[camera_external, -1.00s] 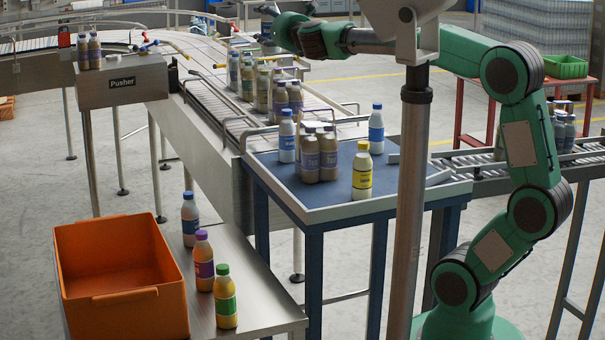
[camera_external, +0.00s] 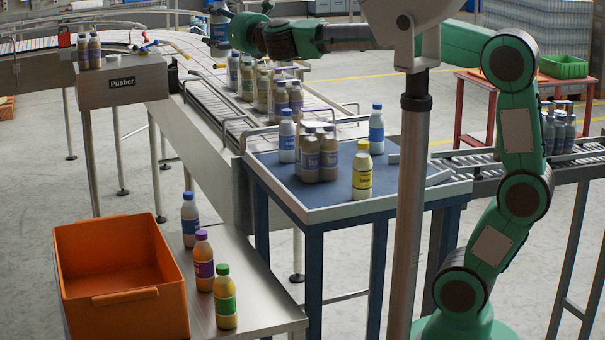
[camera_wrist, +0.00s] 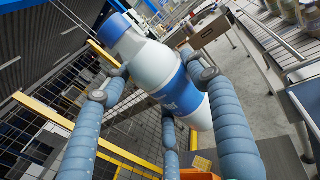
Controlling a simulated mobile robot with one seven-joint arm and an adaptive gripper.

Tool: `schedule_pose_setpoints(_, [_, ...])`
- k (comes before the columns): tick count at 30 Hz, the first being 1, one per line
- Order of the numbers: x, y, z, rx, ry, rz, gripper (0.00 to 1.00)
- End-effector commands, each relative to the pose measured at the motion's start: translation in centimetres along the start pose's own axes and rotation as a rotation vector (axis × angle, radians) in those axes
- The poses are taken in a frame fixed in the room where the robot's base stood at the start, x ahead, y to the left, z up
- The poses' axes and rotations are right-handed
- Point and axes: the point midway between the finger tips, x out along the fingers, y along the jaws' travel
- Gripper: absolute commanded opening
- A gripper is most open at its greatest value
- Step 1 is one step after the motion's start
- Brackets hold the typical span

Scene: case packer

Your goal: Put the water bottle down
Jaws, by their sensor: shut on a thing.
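The water bottle (camera_wrist: 155,68), white with a blue cap and blue label, is held between the blue padded fingers of my gripper (camera_wrist: 160,88) in the wrist view. It lies tilted across that picture, cap toward the upper left. In the external view my gripper (camera_external: 221,20) is high at the top, in front of the far conveyor, and the held bottle is small and hard to make out there. My fingers are shut on it, and it is clear of any surface as far as I can see.
An orange crate (camera_external: 122,215), empty, stands at lower left beside several bottles on a steel table (camera_external: 250,300). A blue-topped table (camera_external: 330,212) carries several bottles. More bottles stand on the conveyor (camera_external: 205,98) and on the pusher box (camera_external: 124,84).

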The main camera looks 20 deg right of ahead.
Motion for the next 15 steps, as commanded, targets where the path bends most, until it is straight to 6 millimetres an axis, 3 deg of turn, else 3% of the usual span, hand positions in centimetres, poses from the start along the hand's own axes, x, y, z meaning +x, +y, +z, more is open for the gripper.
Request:
schedule_pose_setpoints(8, [0.0,-0.2,-3.4,-0.002,0.002,-0.002,0.17])
schedule_pose_setpoints(15, [0.0,-0.3,-7.8,-0.004,0.003,-0.002,0.17])
